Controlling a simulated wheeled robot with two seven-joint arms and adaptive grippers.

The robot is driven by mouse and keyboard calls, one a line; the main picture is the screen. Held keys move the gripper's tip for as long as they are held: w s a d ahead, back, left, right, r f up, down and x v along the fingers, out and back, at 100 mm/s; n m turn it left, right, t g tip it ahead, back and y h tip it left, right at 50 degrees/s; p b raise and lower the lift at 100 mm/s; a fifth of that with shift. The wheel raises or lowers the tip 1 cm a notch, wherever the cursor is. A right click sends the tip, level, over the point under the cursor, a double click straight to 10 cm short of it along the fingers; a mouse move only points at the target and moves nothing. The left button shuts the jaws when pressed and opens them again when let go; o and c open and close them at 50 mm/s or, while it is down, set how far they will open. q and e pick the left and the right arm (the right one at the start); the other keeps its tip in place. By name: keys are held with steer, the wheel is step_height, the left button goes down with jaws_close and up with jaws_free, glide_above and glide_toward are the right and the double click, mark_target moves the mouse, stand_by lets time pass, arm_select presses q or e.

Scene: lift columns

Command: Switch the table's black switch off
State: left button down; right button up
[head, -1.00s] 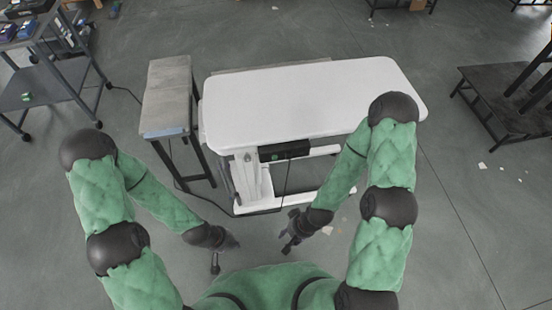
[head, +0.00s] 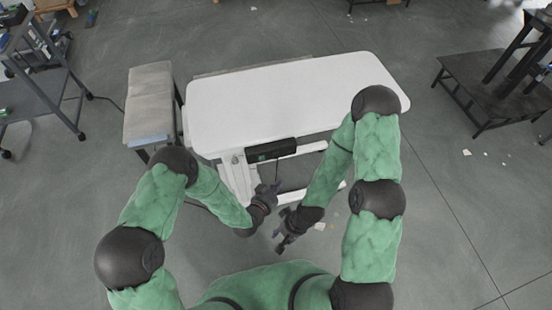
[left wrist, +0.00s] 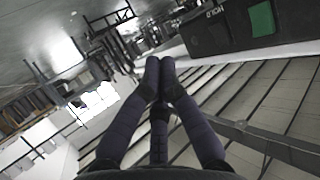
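The table (head: 290,95) has a white top with rounded corners on white legs. Its black switch box (head: 285,147) hangs under the front edge, with a small green part (head: 262,157) at its left. In the left wrist view the black box (left wrist: 206,36) is at the upper right, with a green square button (left wrist: 262,18) on its face. My left gripper (head: 275,187) is just below and in front of the box, apart from it. Its fingertips (left wrist: 160,65) meet with nothing between them. My right gripper (head: 282,244) is lower, away from the table; its fingers are too small to read.
A grey-topped bench (head: 150,105) stands close at the table's left. A dark cart (head: 45,75) is at the far left, and a low dark platform (head: 495,85) is at the right. A cable hangs from the switch box. The floor between is mostly clear.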

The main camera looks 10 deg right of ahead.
mark_target(276, 156)
arm_select(q)
steer(key=shift+s+d+r+m+t+h, duration=0.1)
steer(key=shift+d+r+m+t+h, duration=0.15)
steer(key=shift+d, duration=0.25)
steer(key=shift+d+r+m+t+h, duration=0.1)
steer(key=shift+d+r+m+h, duration=0.05)
steer(key=shift+d+r, duration=0.25)
steer(key=shift+f, duration=0.1)
steer(key=w+f+b, duration=0.1)
steer(key=w+b, duration=0.2)
steer(key=w, duration=0.5)
steer(key=shift+w+a+f, duration=0.15)
steer(key=shift+w+f, duration=0.05)
steer(key=shift+w, duration=0.15)
steer(key=shift+w+b, duration=0.1)
steer(key=shift+b, duration=0.3)
stand_by(0.5)
steer(key=shift+w+b, duration=0.3)
